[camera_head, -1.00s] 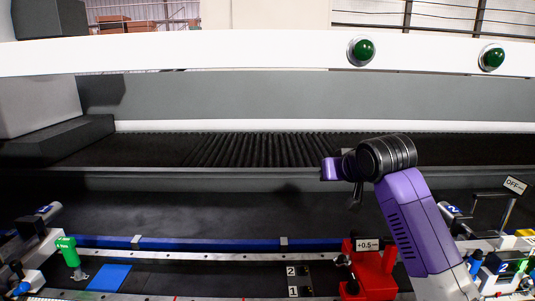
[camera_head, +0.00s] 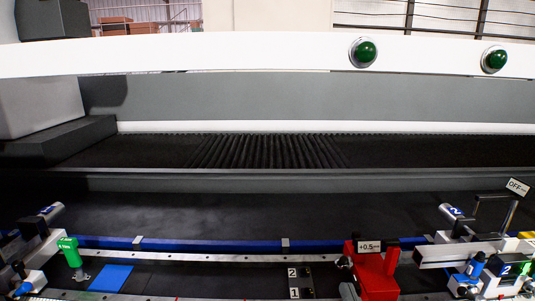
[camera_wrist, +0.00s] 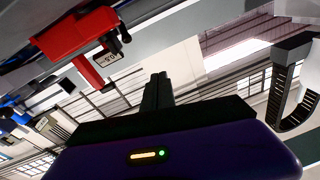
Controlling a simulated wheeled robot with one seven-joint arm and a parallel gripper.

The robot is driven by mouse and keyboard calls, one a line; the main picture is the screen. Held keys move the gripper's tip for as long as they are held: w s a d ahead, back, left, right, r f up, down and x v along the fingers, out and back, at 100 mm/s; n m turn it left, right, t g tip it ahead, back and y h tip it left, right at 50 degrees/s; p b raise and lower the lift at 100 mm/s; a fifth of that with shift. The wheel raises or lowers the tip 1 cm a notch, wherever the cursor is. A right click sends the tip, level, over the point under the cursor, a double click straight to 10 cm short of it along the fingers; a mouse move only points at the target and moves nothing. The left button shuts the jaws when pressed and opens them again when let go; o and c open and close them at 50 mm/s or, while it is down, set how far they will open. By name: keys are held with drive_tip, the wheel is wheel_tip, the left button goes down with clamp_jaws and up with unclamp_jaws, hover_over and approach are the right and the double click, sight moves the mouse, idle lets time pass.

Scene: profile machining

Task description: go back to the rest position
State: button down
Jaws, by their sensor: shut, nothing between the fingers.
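My gripper (camera_wrist: 158,88) shows in the wrist view as dark fingers close together beyond a dark purple body with a small yellow bar and a green light. The fingers are shut and hold nothing. My gripper and arm are out of the head view. The red block (camera_head: 376,272) with a "+0.5" label stands on the rail at the lower right of the head view. It also shows tilted in the wrist view (camera_wrist: 75,35), at the upper left, apart from the fingers.
A blue rail (camera_head: 210,245) crosses the machine bed. A green-handled clamp (camera_head: 69,252) and a blue plate (camera_head: 111,277) are at the left. Clamps marked 2 (camera_head: 507,268) and an "OFF" sign (camera_head: 517,187) are at the right. A white beam with green buttons (camera_head: 364,53) spans the top.

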drive_tip(key=s+d+f+g, duration=0.1)
drive_tip(key=s+f, duration=0.1)
drive_tip(key=s, duration=1)
drive_tip(key=s+d+f+n+g+h, duration=0.1)
drive_tip(key=s+f+g, duration=0.1)
drive_tip(key=s, duration=1.1)
drive_tip(key=s+d+f+g, duration=0.1)
drive_tip(key=s+d+f, duration=0.1)
drive_tip(key=s, duration=1.1)
drive_tip(key=shift+f, duration=0.85)
